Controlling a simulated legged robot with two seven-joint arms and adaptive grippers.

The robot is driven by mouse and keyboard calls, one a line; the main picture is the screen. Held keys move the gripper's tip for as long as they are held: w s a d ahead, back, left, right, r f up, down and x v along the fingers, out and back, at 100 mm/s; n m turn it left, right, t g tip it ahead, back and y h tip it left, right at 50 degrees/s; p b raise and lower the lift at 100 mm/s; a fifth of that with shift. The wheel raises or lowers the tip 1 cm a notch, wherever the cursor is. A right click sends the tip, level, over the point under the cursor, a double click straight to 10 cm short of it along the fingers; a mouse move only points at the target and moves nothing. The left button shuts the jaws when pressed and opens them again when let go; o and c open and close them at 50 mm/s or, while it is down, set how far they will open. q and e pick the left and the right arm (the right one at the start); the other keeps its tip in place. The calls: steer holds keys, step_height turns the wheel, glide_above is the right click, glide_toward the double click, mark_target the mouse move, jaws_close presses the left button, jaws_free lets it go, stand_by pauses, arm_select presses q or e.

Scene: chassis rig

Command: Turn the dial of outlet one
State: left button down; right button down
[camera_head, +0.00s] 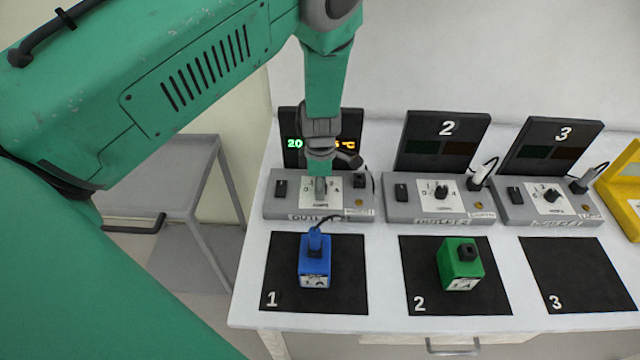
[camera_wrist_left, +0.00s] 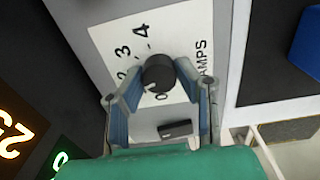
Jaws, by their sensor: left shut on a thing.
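Outlet one (camera_head: 280,208) is the grey box at the left of the row, with a lit display (camera_head: 293,146) behind it showing green and orange digits. Its black dial (camera_wrist_left: 158,74) shows in the left wrist view, on a white scale plate (camera_wrist_left: 113,40) with numbers and the word AMPS. My left gripper (camera_head: 320,188) reaches down over outlet one from above. In the left wrist view its two blue-padded fingers (camera_wrist_left: 159,88) are on both sides of the dial and shut on it. In the head view the gripper hides the dial. My right gripper is not in view.
A blue block (camera_head: 314,262) with a cable stands on mat 1, and a green block (camera_head: 459,265) on mat 2. Mat 3 (camera_head: 575,275) is empty. Outlet two (camera_head: 425,205) and outlet three (camera_head: 545,205) stand to the right, their displays dark. A yellow object (camera_head: 625,190) is at the right edge.

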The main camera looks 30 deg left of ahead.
arm_select(q)
steer(key=shift+w+d+n, duration=0.1)
steer(key=shift+d+n, duration=0.1)
steer(key=shift+n, duration=2)
steer(key=shift+w+r, duration=0.1)
steer(key=c, duration=1.3)
jaws_free()
steer(key=shift+c, duration=0.2)
steer(key=shift+o, duration=0.7)
steer(key=shift+w, duration=0.1)
steer(key=shift+r, duration=0.2)
step_height(320, 180, up, 11)
steer(key=shift+d+r, duration=0.15)
steer(key=shift+d, duration=0.05)
